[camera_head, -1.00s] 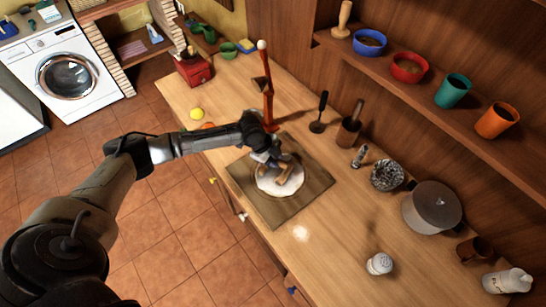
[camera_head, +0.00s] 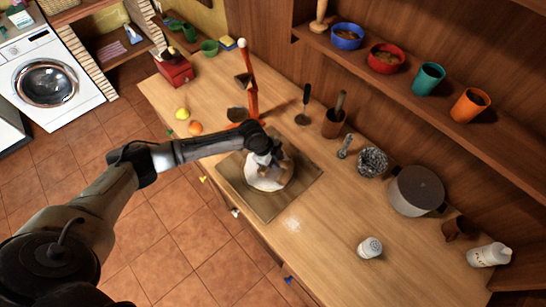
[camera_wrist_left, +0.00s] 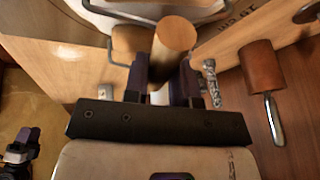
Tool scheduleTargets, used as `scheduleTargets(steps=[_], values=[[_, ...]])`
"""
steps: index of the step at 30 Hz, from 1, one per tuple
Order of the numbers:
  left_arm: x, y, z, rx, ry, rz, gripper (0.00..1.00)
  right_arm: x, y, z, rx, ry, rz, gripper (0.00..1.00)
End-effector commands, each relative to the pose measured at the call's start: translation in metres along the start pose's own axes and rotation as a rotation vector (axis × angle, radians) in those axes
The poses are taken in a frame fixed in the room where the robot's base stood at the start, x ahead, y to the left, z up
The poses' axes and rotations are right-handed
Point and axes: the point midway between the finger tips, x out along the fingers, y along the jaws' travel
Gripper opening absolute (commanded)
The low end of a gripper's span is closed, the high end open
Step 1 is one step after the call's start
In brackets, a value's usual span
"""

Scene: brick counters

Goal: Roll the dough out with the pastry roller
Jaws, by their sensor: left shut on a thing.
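The pale dough (camera_head: 265,181) lies on a brown board (camera_head: 256,206) on the wooden counter. My left gripper (camera_head: 264,157) is over the far part of the dough. It is shut on the wooden handle of the pastry roller (camera_wrist_left: 175,38), which shows between the fingers in the left wrist view. Beyond the handle are the roller's wooden drum and wire frame. In the head view the gripper and roller cover part of the dough, and I cannot tell whether the drum touches it.
Bare counter lies right of the board.

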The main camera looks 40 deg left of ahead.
Motion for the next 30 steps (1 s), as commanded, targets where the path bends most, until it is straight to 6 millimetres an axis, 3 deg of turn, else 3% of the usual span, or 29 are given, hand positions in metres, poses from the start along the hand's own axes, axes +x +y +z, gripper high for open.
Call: scheduleTargets(steps=[11,30], values=[[-0.008,-0.001,-0.003,0.001,0.001,0.001,0.0,-0.007,0.0,-0.002,0.0,0.0,0.0,0.43],[-0.063,-0.014,-0.026,0.002,0.003,-0.002,0.0,-0.059,0.004,-0.018,-0.007,-0.001,0.006,0.43]])
